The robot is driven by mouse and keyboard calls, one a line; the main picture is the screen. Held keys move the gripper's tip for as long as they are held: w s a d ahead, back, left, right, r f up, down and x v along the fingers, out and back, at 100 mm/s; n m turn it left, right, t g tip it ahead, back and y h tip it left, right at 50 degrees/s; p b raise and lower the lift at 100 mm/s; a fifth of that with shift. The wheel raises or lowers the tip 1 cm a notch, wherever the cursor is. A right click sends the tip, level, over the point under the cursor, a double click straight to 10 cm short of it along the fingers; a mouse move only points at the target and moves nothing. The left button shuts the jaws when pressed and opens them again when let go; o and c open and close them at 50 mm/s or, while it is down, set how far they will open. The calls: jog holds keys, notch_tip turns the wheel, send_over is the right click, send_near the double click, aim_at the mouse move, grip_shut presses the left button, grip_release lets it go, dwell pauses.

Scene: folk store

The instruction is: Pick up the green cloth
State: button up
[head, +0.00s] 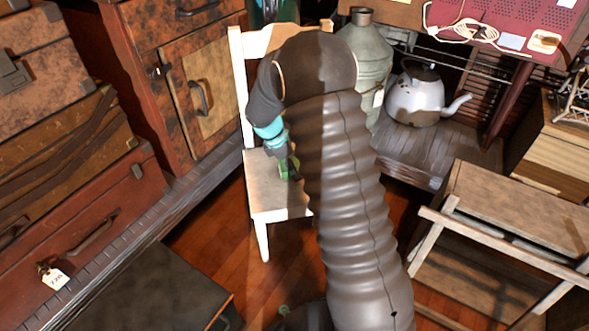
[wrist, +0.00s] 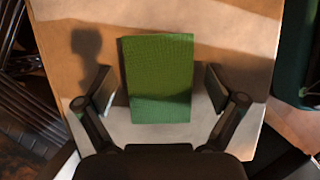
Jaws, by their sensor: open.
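The green cloth (wrist: 158,75) is a folded green rectangle that lies on the pale seat of a small white chair (wrist: 230,45). In the wrist view my gripper (wrist: 160,90) is open, with one finger at each side of the cloth. A gap shows between the cloth and each finger, and nothing is held. How high the fingers are above the seat I cannot tell. In the head view only a small green patch of the cloth (head: 284,168) shows beside my gripper (head: 291,172); my arm hides most of the chair seat (head: 265,190).
The chair's backrest (head: 237,70) stands behind my gripper. A wooden cabinet (head: 185,75) and stacked suitcases (head: 80,215) are to the left. A metal can (head: 368,50) and a white kettle (head: 413,97) stand behind to the right. A wooden bench (head: 520,205) is at the right.

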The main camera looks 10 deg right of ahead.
jog(key=shift+c, duration=0.3)
jog(key=c, duration=1.2)
jog(key=shift+o, duration=0.2)
jog(key=shift+r, duration=0.1)
jog(key=shift+r, duration=0.5)
notch_tip(320, 180, up, 4)
jog(key=shift+s+d+f+p, duration=0.1)
jog(key=shift+d+f+p, duration=0.1)
jog(key=shift+p, duration=0.4)
jog(key=s+d+r, duration=0.4)
jog(key=s+d, duration=0.1)
jog(key=s+d+r+p, duration=0.1)
jog(key=s+d+r, duration=0.1)
jog(key=d, duration=0.1)
jog(key=shift+s+r, duration=0.15)
jog(key=shift+s, duration=0.25)
